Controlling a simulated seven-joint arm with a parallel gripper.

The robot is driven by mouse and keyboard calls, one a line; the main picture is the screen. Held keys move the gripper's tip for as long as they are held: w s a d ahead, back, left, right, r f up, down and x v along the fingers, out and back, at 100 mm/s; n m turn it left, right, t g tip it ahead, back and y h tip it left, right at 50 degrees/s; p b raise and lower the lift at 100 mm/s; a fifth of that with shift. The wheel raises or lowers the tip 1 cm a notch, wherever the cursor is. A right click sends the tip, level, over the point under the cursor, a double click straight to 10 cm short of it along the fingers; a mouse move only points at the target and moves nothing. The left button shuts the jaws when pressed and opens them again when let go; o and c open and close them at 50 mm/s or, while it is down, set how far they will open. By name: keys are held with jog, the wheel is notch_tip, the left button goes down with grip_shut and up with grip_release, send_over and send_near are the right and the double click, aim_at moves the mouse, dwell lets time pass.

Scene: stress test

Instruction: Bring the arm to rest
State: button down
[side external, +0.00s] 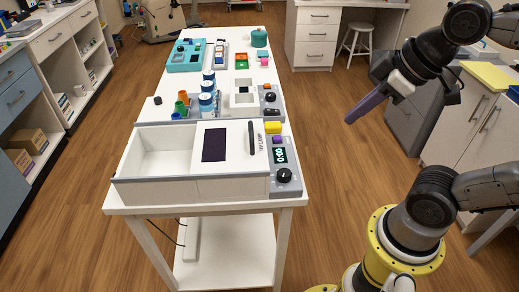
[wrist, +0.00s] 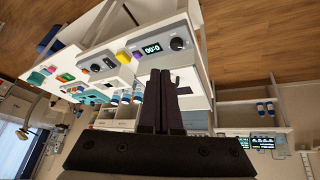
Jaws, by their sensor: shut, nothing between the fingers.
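My gripper (side external: 350,119) hangs in the air to the right of the white table (side external: 285,110), over the open floor. Its long dark fingers point down and to the left, are pressed together and hold nothing. In the wrist view, the shut fingers (wrist: 160,72) rise from the bottom middle, with the table's equipment behind them. My gripper touches nothing that I can see.
A white UV lamp box (side external: 190,190) with a sliding lid and display (side external: 281,155) stands on the table's near end. Behind it are colored cups, blue-and-white jars (side external: 206,103) and a teal tray (side external: 187,55). Cabinets (side external: 470,125) stand at right. The floor between is clear.

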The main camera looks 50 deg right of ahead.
jog(key=f+m, duration=0.1)
jog(key=s+f+m, duration=0.1)
jog(key=s+d+f, duration=0.1)
jog(key=shift+s+f+m+h, duration=0.1)
jog(key=shift+f+m+h, duration=0.2)
jog(key=shift+m, duration=0.1)
dwell(1.6)
